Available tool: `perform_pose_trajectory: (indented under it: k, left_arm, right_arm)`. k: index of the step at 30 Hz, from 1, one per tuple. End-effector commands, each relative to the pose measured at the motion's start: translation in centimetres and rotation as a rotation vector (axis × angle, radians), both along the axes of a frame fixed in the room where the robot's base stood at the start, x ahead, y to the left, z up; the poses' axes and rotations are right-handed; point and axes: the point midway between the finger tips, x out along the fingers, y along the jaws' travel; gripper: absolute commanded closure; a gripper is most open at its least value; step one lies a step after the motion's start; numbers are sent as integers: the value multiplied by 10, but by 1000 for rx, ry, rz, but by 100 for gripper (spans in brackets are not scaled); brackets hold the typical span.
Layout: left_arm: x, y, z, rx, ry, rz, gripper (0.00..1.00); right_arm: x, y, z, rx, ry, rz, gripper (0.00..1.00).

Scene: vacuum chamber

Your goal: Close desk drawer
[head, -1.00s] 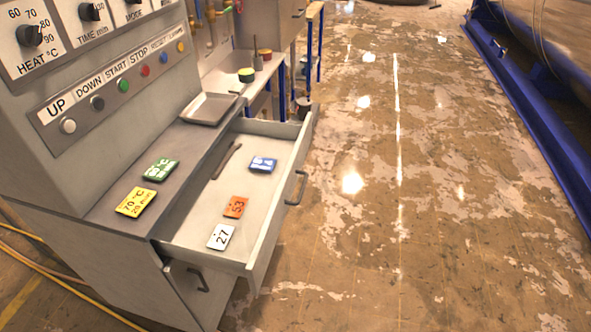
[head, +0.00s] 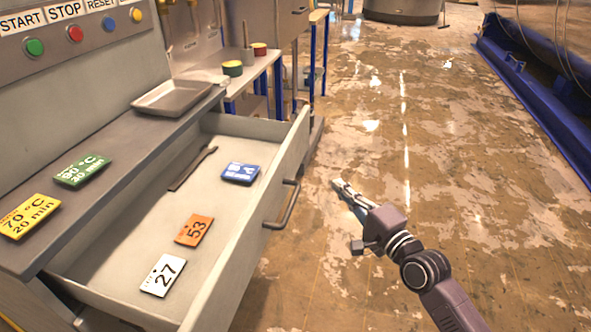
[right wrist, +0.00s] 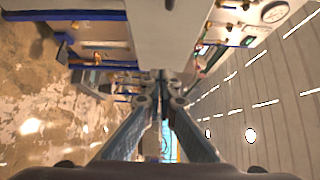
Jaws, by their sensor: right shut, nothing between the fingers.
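The desk drawer (head: 240,237) is pulled well out of the grey desk (head: 140,135) in the head view. Its dark bar handle (head: 284,206) is on the front panel, facing right. Inside lie a blue card (head: 241,173), an orange card (head: 194,230), a white card marked 27 (head: 163,275) and a dark thin tool (head: 192,168). My right gripper (head: 336,184) is to the right of the handle, over the floor and apart from the drawer. It is shut and empty; its fingers (right wrist: 160,82) meet in the right wrist view. My left gripper is not in view.
A metal tray (head: 178,97), a green card (head: 82,170) and a yellow card (head: 28,216) lie on the desktop. A side table (head: 262,66) with small round tins stands behind. A blue rail (head: 530,95) runs along the right. The floor between is clear.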

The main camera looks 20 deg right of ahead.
Motion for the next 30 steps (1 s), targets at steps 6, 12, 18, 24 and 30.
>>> perform_pose_trajectory:
  k: [6,12,18,24,30]
  left_arm:
    - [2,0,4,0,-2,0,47]
    - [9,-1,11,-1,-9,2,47]
    - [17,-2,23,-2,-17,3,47]
    - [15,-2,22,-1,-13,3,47]
    - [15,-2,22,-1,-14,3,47]
  right_arm:
    - [26,5,2,1,-2,-1,100]
    - [64,12,1,1,-2,-1,100]
    - [100,19,0,-1,0,-1,100]
    - [114,44,0,0,1,-1,100]
    - [118,52,0,-3,1,-1,100]
